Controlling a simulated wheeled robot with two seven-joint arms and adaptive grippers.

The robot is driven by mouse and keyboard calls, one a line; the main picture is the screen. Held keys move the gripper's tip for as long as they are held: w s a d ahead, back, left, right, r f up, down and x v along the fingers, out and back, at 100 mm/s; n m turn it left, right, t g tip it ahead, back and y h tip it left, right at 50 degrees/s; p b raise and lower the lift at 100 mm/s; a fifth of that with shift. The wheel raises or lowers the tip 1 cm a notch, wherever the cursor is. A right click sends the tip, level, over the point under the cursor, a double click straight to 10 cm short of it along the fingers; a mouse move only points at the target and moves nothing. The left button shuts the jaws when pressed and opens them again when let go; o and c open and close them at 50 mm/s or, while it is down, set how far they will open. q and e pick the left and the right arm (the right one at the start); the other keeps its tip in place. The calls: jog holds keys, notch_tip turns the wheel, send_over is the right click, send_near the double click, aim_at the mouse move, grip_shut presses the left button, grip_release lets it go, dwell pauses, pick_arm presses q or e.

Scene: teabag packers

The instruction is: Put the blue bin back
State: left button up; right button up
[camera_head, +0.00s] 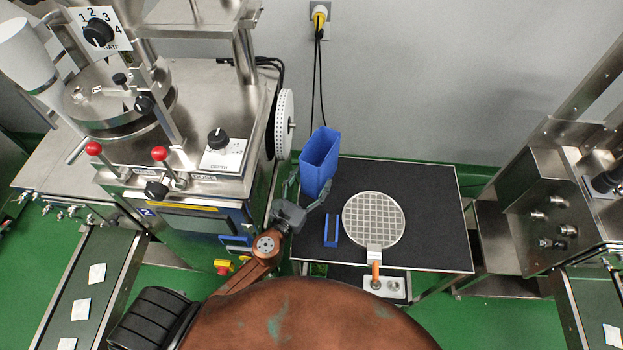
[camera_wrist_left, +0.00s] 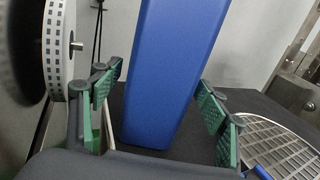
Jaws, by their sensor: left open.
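The blue bin (camera_head: 317,165) is a tall, open-topped box. It appears to stand upright at the left edge of the black-topped table (camera_head: 435,200). My left gripper (camera_head: 308,193) is open low at the near side of the bin. In the left wrist view, the blue bin (camera_wrist_left: 172,70) rises between the spread green-padded fingers of my left gripper (camera_wrist_left: 160,100). A gap shows between the bin and the pads on both sides. The bin's inside is mostly hidden. My right gripper is not in view.
A round metal grid plate (camera_head: 373,219) with a handle and a small blue holder (camera_head: 331,230) lie right of the bin. A steel machine (camera_head: 190,120) with a white perforated wheel (camera_head: 284,125) stands close on the left. The table's right side is clear.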

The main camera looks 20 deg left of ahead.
pick_arm(q)
jog(key=shift+r, duration=0.1)
jog(key=shift+s+r, duration=0.1)
jog(key=s+b, duration=0.1)
jog(key=s, duration=0.2)
jog(key=s+a+b, duration=0.1)
jog(key=s, duration=0.3)
jog(key=s+b, duration=0.1)
jog(key=s, duration=0.2)
jog(key=shift+s+a+f, duration=0.15)
jog(key=shift+s+f, duration=0.1)
jog(key=shift+f, duration=0.05)
jog(key=shift+s+r, duration=0.25)
jog(key=shift+s, duration=0.35)
